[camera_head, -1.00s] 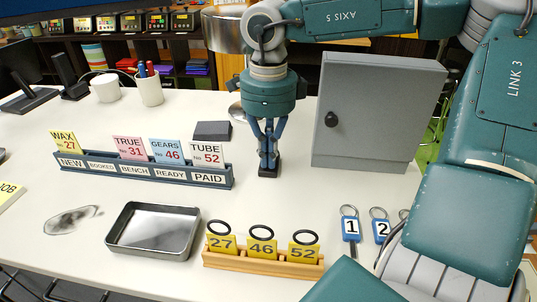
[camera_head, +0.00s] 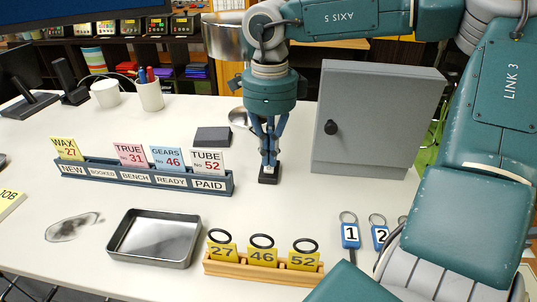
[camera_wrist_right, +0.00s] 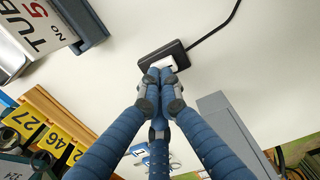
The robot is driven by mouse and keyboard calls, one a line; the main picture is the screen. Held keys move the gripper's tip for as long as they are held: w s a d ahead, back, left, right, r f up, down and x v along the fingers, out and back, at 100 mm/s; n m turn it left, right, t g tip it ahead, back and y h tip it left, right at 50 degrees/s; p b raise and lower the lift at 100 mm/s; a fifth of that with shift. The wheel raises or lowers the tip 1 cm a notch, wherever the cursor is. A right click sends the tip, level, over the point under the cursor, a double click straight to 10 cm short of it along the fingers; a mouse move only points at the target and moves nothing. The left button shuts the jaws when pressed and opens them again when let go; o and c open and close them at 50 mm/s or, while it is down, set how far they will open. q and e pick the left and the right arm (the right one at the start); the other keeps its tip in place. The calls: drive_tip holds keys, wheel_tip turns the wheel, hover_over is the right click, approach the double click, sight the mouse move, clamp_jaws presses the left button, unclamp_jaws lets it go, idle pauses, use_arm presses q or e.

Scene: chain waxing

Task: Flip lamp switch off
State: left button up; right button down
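The lamp switch (camera_head: 269,178) is a small black box on the white table, with a white rocker on top. In the right wrist view the switch (camera_wrist_right: 148,69) lies just beyond my fingertips, with a black cord running from it. My right gripper (camera_head: 268,161) points straight down over the switch, its fingers drawn together with nothing held. In the right wrist view the fingertips (camera_wrist_right: 164,75) partly cover the switch; I cannot tell whether they touch it. The lamp's metal shade (camera_head: 226,38) is partly behind my right arm. Whether it is lit is unclear. My left gripper is not in view.
A grey cabinet (camera_head: 375,115) stands close right of my right gripper. A card rack (camera_head: 130,177) is at left. In front are a metal tray (camera_head: 153,240), a wooden holder with yellow tags (camera_head: 262,270), and numbered key tags (camera_head: 350,235). The table between rack and cabinet is mostly clear.

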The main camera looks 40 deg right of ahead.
wheel_tip(320, 180, up, 4)
drive_tip(key=shift+s+a+f+p, duration=0.1)
drive_tip(key=shift+s+p, duration=0.05)
drive_tip(key=shift+p, duration=0.9)
drive_tip(key=shift+a+r+b, duration=0.35)
drive_tip(key=shift+r+b, duration=0.25)
drive_tip(key=shift+b, duration=0.15)
wheel_tip(320, 180, up, 7)
drive_tip(key=b, duration=0.1)
hover_over(270, 169)
drive_tip(key=s+a, duration=0.1)
drive_tip(key=a, duration=0.1)
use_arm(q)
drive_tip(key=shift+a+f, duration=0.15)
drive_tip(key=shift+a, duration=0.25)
use_arm(e)
drive_tip(key=shift+s+r, duration=0.1)
drive_tip(key=shift+r, duration=0.5)
drive_tip(key=shift+d, duration=0.1)
drive_tip(key=shift+f, duration=0.1)
